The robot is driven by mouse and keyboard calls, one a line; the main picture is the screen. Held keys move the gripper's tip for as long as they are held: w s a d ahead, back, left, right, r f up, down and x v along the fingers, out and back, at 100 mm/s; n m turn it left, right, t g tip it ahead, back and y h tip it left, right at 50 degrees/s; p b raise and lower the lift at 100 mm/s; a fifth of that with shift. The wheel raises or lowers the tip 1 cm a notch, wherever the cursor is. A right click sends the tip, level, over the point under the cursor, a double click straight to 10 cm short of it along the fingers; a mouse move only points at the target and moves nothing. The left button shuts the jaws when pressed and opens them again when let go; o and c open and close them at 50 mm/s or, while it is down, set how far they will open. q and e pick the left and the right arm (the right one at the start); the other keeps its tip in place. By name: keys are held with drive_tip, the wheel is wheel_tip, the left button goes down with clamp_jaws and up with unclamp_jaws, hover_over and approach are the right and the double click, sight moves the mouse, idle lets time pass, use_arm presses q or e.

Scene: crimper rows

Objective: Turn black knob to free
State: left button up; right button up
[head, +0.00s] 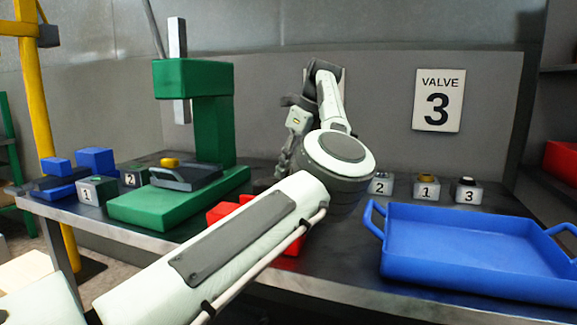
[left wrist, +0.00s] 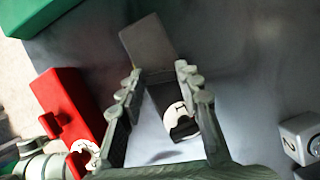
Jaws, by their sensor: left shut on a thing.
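My left gripper (left wrist: 158,70) reaches down over the table in the left wrist view, with its fingertips on either side of a dark grey flat-faced piece (left wrist: 148,45). I cannot tell whether this piece is the knob. A white disc with a dark mark (left wrist: 178,116) and a dark part shows between the fingers, lower in that view. In the head view the gripper (head: 287,160) is partly hidden behind my left arm. A small grey box marked 3 (head: 468,195) has a black top (head: 467,181) and stands right of the gripper. My right gripper is not in view.
Box 2 (head: 380,186) and yellow-topped box 1 (head: 427,192) stand beside box 3. A blue tray (head: 470,280) fills the right front. A green press (head: 215,120) stands left. A red block (left wrist: 68,108) lies close beside the gripper. A VALVE 3 sign (head: 438,100) is behind.

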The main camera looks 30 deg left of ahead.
use_arm(q)
drive_tip(key=shift+n+g, duration=0.5)
drive_tip(key=shift+n, duration=1.1)
drive_tip(key=o, duration=1.2)
drive_tip(key=shift+c, duration=0.2)
